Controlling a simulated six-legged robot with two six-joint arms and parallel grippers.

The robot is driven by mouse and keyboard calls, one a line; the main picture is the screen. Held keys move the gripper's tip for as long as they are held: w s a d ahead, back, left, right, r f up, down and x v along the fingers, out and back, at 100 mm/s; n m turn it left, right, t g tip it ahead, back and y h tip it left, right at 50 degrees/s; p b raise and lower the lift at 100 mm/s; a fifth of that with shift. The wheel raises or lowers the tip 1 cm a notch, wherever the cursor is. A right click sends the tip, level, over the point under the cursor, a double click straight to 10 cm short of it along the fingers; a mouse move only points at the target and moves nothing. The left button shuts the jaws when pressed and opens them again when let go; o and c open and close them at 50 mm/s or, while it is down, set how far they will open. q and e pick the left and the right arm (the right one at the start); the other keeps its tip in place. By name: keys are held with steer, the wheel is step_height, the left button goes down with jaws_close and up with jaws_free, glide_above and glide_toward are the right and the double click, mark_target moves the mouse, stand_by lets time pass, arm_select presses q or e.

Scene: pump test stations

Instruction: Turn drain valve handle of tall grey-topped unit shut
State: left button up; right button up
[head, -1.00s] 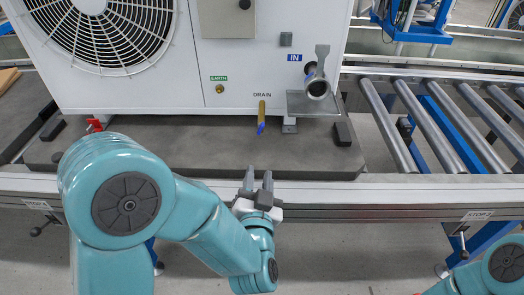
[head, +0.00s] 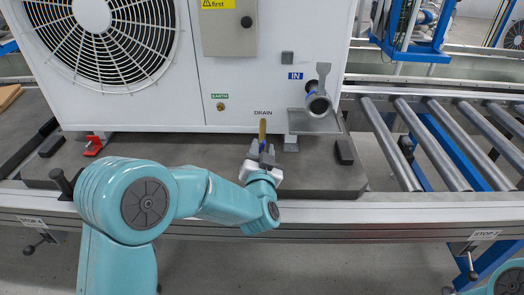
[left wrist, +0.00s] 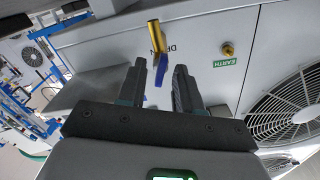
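The drain valve is a brass stub (head: 262,130) under the DRAIN label on the white front of the unit (head: 260,80). The unit's top is out of view. The valve's blue handle (left wrist: 161,70) hangs from the brass stub in the left wrist view; in the head view it is hidden by my gripper. My left gripper (head: 263,151) is just below the valve. Its two fingers (left wrist: 160,85) are apart, with the blue handle showing in the gap near their tips. I cannot tell whether they touch it. My right gripper is out of view.
An IN pipe (head: 319,104) with a grey lever and a bracket projects right of the valve. A red-handled fitting (head: 94,145) is at the lower left. The unit stands on a dark pallet (head: 210,153). Rollers (head: 430,145) lie to the right.

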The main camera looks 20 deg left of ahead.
arm_select(q)
steer(key=shift+w, duration=0.1)
jaws_close()
steer(key=shift+m, duration=0.3)
steer(key=m+p, duration=0.1)
steer(key=m, duration=0.1)
steer(key=shift+r+m+p, duration=0.1)
steer(key=shift+m+p, duration=0.25)
steer(key=shift+m, duration=0.05)
steer(key=shift+f+m+p, duration=0.2)
steer(key=shift+m+p, duration=1.75)
steer(key=shift+m, duration=3.05)
